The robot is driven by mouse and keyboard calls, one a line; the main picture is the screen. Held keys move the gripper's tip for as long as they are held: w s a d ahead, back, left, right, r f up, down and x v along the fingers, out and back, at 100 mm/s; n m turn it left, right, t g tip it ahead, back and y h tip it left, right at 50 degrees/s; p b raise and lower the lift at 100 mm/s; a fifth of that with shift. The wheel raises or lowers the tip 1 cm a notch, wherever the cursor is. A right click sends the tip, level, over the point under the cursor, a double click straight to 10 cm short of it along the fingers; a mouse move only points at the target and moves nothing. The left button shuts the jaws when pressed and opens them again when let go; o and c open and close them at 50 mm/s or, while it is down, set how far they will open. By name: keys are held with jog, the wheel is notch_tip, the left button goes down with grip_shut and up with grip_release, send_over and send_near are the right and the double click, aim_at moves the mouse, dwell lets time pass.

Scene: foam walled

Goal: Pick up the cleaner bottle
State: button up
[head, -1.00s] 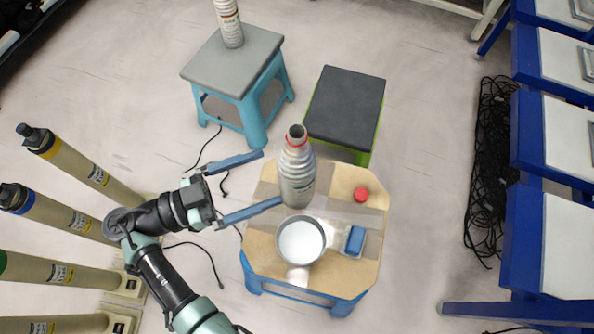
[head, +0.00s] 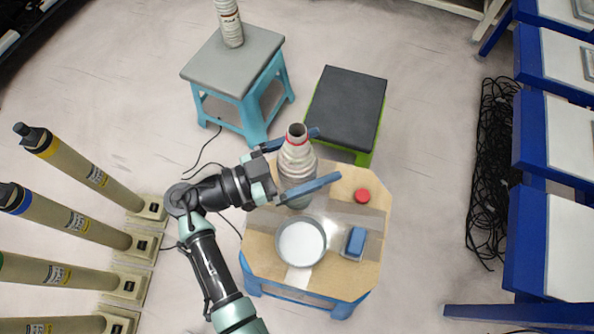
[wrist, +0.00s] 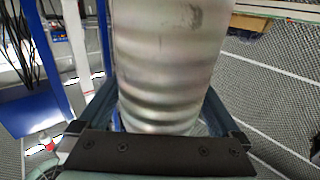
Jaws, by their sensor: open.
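The cleaner bottle (head: 297,161) is a grey ribbed bottle with a red ring at its neck. It stands upright on the small wooden-topped table (head: 262,246). My gripper (head: 330,154) is open, with one finger on the far side of the bottle and one on the near side. In the wrist view the bottle (wrist: 168,65) fills the middle between the two fingers. I cannot tell whether either finger touches it. The bottle's lower part is partly hidden by the near finger in the head view.
A round white-bottomed bowl (head: 301,242), a blue block (head: 356,241) and a red cap-like piece (head: 362,195) are on the same table. A black-topped green stool (head: 345,108) and a teal stool (head: 232,62) holding another ribbed bottle (head: 230,24) stand behind. Tan posts line the left.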

jog(key=c, duration=1.4)
jog(key=shift+c, duration=0.4)
jog(key=shift+r, duration=0.15)
